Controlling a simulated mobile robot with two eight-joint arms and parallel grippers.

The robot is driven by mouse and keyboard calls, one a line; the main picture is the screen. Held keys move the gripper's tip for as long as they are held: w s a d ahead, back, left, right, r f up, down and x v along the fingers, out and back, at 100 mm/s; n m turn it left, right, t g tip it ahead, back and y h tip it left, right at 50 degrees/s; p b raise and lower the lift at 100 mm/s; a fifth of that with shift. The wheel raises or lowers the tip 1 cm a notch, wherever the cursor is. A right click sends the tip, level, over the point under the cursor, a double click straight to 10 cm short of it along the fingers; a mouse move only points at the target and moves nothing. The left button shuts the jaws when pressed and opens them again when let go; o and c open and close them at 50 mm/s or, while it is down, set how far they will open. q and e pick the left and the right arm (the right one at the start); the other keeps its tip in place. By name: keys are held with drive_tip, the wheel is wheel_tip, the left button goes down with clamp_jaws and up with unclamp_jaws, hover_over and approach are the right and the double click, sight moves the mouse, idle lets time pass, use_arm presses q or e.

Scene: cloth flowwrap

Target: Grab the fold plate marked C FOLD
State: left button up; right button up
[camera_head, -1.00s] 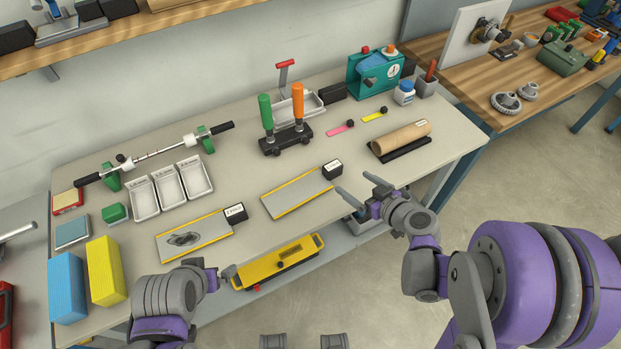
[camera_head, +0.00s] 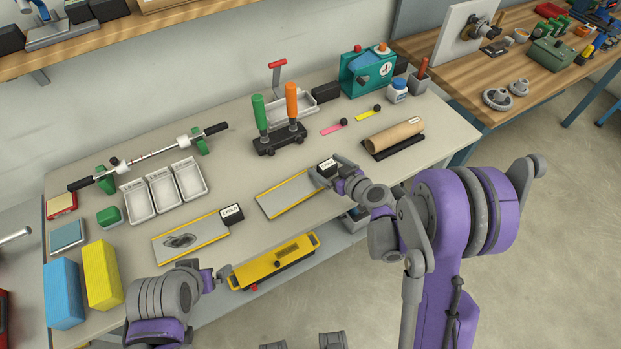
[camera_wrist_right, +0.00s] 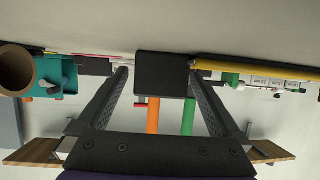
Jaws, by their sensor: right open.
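Two grey fold plates with yellow edges lie on the bench, each with a black block bearing a small white label. The right-hand plate (camera_head: 287,196) has its block (camera_head: 326,166) at its upper right end; its label is too small to read surely. The left plate (camera_head: 190,240) carries a dark grey patch. My right gripper (camera_head: 325,172) is open at the right-hand plate's block. In the right wrist view, the black block (camera_wrist_right: 162,75) sits between the spread fingertips, with gaps beside it. My left gripper (camera_head: 222,277) is at the bench's front edge; its jaw state is unclear.
A yellow tool (camera_head: 273,262) lies at the front edge, close to my left gripper. A brown roll (camera_head: 395,138) lies right of the plates. Green and orange handles (camera_head: 292,105) stand behind them. White trays (camera_head: 163,188) are at left.

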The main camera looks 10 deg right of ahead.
drive_tip(key=c, duration=1.5)
